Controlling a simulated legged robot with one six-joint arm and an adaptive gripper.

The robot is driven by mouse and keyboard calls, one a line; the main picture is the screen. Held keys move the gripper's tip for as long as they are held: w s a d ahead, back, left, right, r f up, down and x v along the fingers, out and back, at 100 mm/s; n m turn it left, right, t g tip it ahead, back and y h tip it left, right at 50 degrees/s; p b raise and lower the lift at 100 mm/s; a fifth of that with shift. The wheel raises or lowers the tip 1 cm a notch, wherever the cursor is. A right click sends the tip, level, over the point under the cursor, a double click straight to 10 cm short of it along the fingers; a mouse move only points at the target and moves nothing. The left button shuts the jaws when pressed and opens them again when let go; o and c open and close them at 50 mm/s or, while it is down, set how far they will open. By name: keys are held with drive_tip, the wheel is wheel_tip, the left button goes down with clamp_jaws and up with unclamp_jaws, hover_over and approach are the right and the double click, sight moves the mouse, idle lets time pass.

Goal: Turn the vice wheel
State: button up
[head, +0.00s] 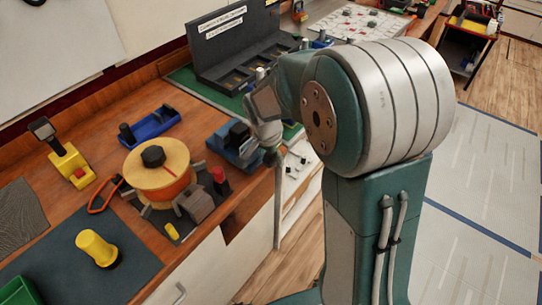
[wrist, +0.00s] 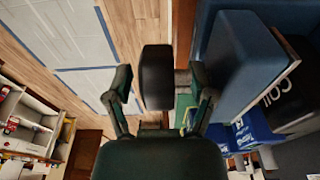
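The vice wheel is a thick black disc (wrist: 157,72), seen edge-on in the middle of the wrist view. A short grey shaft joins it to the large blue vice body (wrist: 243,60) on its right. The blue vice (head: 232,150) sits at the bench's front edge in the head view; its wheel is hard to make out there, near my gripper. My gripper (wrist: 160,88) is open, one finger on each side of the wheel. A gap shows left of the wheel; the right finger is by the shaft. My gripper (head: 270,153) points down beside the vice in the head view.
A yellow-orange spool (head: 158,171) stands on the bench left of the vice, with a red-topped post (head: 221,181) nearby. A blue tray (head: 150,127) and a yellow block (head: 72,166) lie farther left. A dark open case (head: 236,45) is behind. Open floor lies right.

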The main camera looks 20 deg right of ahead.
sight(266, 157)
drive_tip(key=shift+r, duration=0.1)
drive_tip(key=r, duration=0.3)
drive_tip(key=a+r, duration=0.1)
drive_tip(key=r, duration=0.3)
drive_tip(key=s+r, duration=0.1)
drive_tip(key=r, duration=0.3)
drive_tip(key=shift+a, duration=0.25)
drive_tip(key=shift+r, duration=0.25)
drive_tip(key=s+r+n+t, duration=0.2)
drive_tip(key=s+n, duration=0.3)
drive_tip(key=s, duration=0.5)
drive_tip(key=s+d+r+n+t+y, duration=0.1)
drive_tip(key=s+n, duration=0.4)
drive_tip(key=s, duration=0.5)
drive_tip(key=shift+d+r+n+t, duration=0.3)
drive_tip(key=shift+r+n+t, duration=0.1)
drive_tip(key=shift+r+t, duration=0.4)
